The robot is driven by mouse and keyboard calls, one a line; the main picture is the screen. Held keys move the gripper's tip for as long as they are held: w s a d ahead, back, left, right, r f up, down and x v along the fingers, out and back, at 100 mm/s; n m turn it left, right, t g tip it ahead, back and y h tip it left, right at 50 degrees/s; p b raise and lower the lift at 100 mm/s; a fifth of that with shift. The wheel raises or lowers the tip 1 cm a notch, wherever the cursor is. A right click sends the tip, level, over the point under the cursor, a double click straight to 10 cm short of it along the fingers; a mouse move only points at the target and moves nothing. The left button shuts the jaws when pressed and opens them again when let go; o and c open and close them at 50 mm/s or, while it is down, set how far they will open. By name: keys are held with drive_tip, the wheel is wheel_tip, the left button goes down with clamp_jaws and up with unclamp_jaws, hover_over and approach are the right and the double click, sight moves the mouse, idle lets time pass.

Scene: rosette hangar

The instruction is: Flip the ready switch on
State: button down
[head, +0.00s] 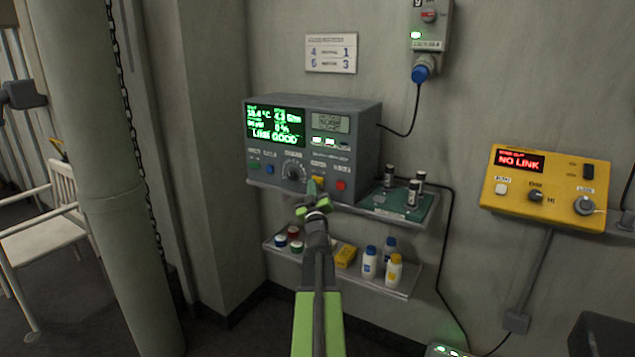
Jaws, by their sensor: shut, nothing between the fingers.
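A grey instrument box (365,135) sits on the upper wall shelf. Its green display (275,126) is lit and ends with a line reading "GOOD". The small labels are unreadable, so I cannot tell which control is the ready switch. My gripper (312,186) is shut and empty in front of the panel's lower edge, right of the dial. It hides part of the panel; contact cannot be told.
A yellow box (550,215) reading "NO LINK" hangs at right, with a knob and dark switch. A green mat (385,212) with small dark cylinders lies beside the instrument. The lower shelf (400,292) holds bottles and jars. A thick pipe (105,180) stands at left.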

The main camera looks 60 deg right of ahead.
drive_tip(key=shift+d, duration=0.15)
drive_tip(key=shift+s+d, duration=0.1)
drive_tip(key=shift+d, duration=0.2)
